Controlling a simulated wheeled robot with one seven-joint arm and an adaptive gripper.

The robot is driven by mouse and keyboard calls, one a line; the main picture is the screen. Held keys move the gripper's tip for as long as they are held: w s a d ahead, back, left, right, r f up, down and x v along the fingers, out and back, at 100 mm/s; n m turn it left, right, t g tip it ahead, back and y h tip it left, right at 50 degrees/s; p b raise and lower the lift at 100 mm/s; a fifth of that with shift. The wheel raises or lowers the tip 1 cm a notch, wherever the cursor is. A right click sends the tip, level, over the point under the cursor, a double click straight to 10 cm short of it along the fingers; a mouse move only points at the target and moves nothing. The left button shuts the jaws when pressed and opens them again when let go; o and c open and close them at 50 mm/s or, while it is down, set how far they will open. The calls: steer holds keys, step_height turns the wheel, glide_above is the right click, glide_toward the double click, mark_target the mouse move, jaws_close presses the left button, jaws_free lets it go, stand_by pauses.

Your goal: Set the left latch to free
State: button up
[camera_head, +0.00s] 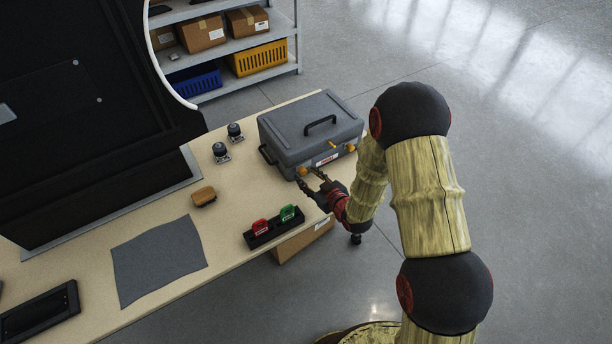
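A grey hard case (291,143) with a black top handle stands on the table, lid down. Its front face carries two small orange-yellow latches: the left latch (302,171) and the right latch (351,147). My gripper (307,180) is just in front of the left latch. Its two dark fingers are spread apart, with nothing seen between them. Whether a finger touches the latch cannot be told from this view. The exact setting of the latch is too small to read.
A black holder (262,238) with a red tag (260,227) and a green tag (287,213) sits at the table's front edge. A brown block (203,196), a grey cloth (160,262) and two dark knobs lie left. A cardboard box (304,240) is below the edge.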

steer(key=v, duration=1)
steer(key=shift+s, duration=0.15)
steer(key=s+d+f+m+g+h, duration=0.1)
steer(key=s+d+f+g+h, duration=0.3)
steer(key=f, duration=0.5)
steer(key=s+d+m+g+h, duration=0.2)
steer(key=s+d+g, duration=0.1)
steer(key=s+d, duration=0.35)
steer(key=s+d+r+m, duration=0.1)
steer(key=s+r, duration=0.4)
steer(key=r, duration=0.7)
steer(key=s+d+r+m+t+h, duration=0.1)
steer(key=s+r, duration=0.4)
steer(key=r, duration=0.8)
steer(key=s+d+r+m, duration=0.3)
steer(key=s+r, duration=0.2)
steer(key=r, duration=0.7)
steer(key=shift+s+r+m+h, duration=0.15)
steer(key=shift+m+h, duration=0.15)
